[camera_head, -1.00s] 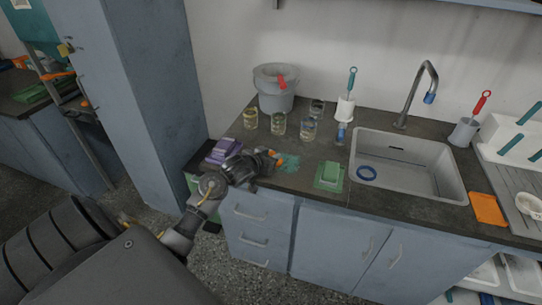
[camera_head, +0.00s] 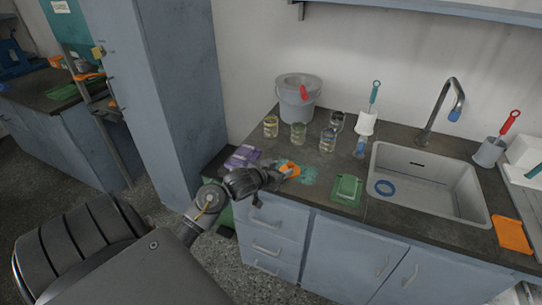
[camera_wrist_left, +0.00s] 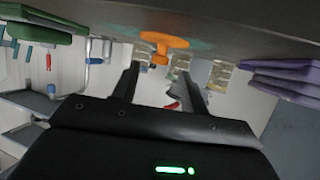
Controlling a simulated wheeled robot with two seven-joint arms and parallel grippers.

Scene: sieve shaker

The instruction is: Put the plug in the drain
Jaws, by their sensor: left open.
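The orange plug (camera_head: 290,169) lies on the dark counter, on a teal patch near the front edge. It also shows in the left wrist view (camera_wrist_left: 163,42), with a wide flat part and a narrower knob. My left gripper (camera_head: 281,175) is low at the counter's front edge, right beside the plug and partly in front of it. In the left wrist view its fingers (camera_wrist_left: 160,80) are apart, with nothing between them. A blue ring (camera_head: 385,187) lies in the sink (camera_head: 430,185) at the left; I cannot tell whether it surrounds the drain. My right gripper is not in view.
Several glass beakers (camera_head: 298,133) and a grey bucket (camera_head: 297,97) stand behind. The tap (camera_head: 440,115) rises behind the sink. An orange cloth (camera_head: 513,236) lies right.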

